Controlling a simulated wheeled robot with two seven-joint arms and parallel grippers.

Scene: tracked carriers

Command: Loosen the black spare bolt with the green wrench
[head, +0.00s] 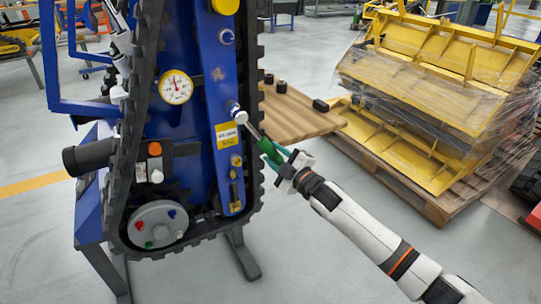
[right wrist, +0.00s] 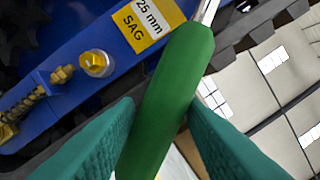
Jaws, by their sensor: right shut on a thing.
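The green wrench (head: 268,149) is held in my right gripper (head: 279,165). Its green handle (right wrist: 178,90) lies between the two teal fingers in the right wrist view, and its metal shank runs out of the top of that view. In the head view the wrench's silver head is at a light-coloured fitting on the blue panel (head: 207,60), above the yellow label (head: 228,135); I cannot tell whether it is seated around it. A grey disc (head: 143,213) low on the machine carries red, blue and green bolts. I cannot make out the black spare bolt for certain.
A black track (head: 256,190) edges the blue panel. A brass fitting (right wrist: 96,63) sits below the label in the right wrist view. A wooden tabletop (head: 300,118) behind the wrench holds several small black pieces. Wrapped yellow parts (head: 420,95) stand on a pallet at right.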

